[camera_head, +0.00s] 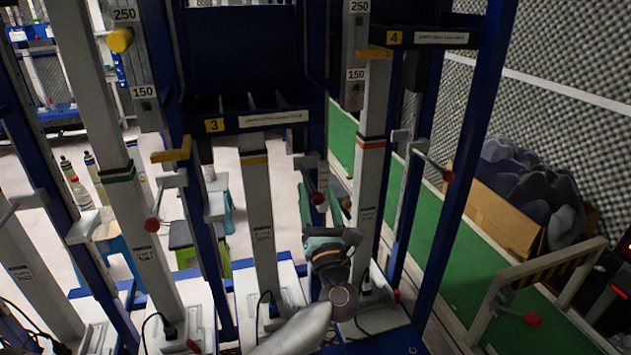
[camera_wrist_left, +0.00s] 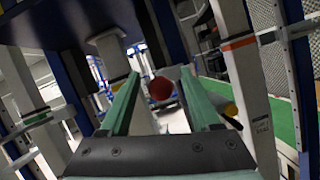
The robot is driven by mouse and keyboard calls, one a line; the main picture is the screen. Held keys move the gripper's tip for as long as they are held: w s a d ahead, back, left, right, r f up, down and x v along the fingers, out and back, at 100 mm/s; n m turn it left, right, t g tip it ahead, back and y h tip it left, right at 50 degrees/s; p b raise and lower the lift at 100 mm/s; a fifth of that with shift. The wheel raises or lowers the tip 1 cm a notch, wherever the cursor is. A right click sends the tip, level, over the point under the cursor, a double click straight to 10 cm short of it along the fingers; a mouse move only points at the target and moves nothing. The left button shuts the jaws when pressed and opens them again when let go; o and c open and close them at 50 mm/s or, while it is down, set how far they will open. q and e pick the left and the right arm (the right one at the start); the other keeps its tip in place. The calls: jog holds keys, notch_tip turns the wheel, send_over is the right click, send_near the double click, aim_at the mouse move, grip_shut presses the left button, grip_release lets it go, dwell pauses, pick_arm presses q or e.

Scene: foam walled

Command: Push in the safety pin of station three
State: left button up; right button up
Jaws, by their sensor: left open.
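Station three carries a yellow "3" label (camera_head: 213,125) on a dark blue shelf beam. A red ball knob (camera_head: 318,198) hangs by a grey bracket at the station's right side, and a yellow knob (camera_head: 346,203) sits just right of it. I cannot tell for sure which knob is the safety pin. My left gripper (camera_head: 324,208) is open below and in front of them. In the left wrist view the red ball (camera_wrist_left: 160,88) appears between the two green fingers, beyond them, with no contact visible. The yellow knob (camera_wrist_left: 231,109) shows outside the right finger.
Grey posts and blue uprights stand close on both sides of my left arm. Other red knobs stick out on the left (camera_head: 152,225) and right (camera_head: 447,176). Station four's label (camera_head: 394,37) is at upper right. A cardboard box (camera_head: 498,219) of dark foam stands by the right wall.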

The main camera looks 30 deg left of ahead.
aim_at(307, 179)
pick_arm(q)
jog(key=shift+x, duration=1.4)
jog(key=shift+c, duration=0.3)
grip_shut()
